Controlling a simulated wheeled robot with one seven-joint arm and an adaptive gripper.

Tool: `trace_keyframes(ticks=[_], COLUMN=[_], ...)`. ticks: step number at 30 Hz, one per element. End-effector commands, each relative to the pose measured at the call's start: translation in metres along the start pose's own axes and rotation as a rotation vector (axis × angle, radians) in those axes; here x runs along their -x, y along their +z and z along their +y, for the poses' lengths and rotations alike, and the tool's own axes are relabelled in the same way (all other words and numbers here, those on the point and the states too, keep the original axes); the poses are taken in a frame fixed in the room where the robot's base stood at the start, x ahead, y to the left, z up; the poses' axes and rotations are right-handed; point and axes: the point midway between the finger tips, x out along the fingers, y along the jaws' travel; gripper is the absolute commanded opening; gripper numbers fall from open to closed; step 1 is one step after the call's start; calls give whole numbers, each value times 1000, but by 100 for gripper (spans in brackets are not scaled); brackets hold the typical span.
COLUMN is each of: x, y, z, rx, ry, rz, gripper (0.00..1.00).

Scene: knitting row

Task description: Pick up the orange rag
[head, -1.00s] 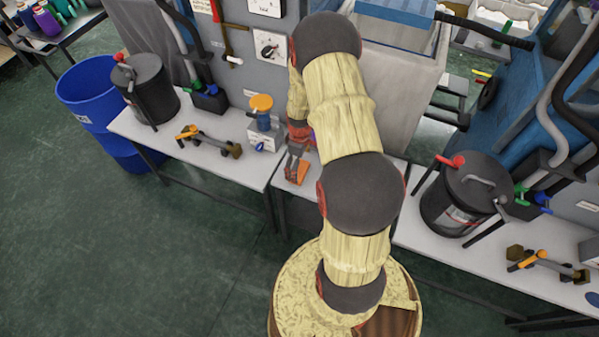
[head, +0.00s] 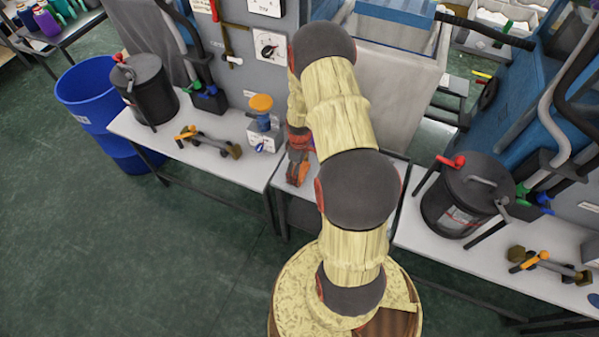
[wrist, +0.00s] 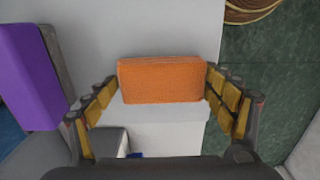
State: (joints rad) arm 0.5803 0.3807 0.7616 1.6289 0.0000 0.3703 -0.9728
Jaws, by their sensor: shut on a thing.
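The orange rag (wrist: 162,80) is a folded rectangular block in the wrist view, between the two fingers of my gripper (wrist: 163,92). The fingers, with yellow pads, touch its left and right ends, so my gripper is shut on it. In the head view the rag (head: 292,180) shows as a small orange patch at the left edge of the middle table, below my gripper (head: 297,165). My arm hides part of that area. I cannot tell whether the rag still touches the table.
A purple thing (wrist: 30,75) stands left of the rag in the wrist view. In the head view, an orange-topped device (head: 262,112) stands on the left table (head: 245,172). A black canister (head: 465,200) stands on the right table. Open green floor (head: 150,260) lies at the front left.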

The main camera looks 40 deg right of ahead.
Motion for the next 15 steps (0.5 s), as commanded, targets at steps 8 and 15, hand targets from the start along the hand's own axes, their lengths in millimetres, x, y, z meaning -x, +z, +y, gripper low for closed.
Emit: trace_keyframes(ticks=[8,15], x=[0,7], y=[0,0], z=[0,0], rx=[0,0], ry=[0,1], rz=[0,1], gripper=[59,59])
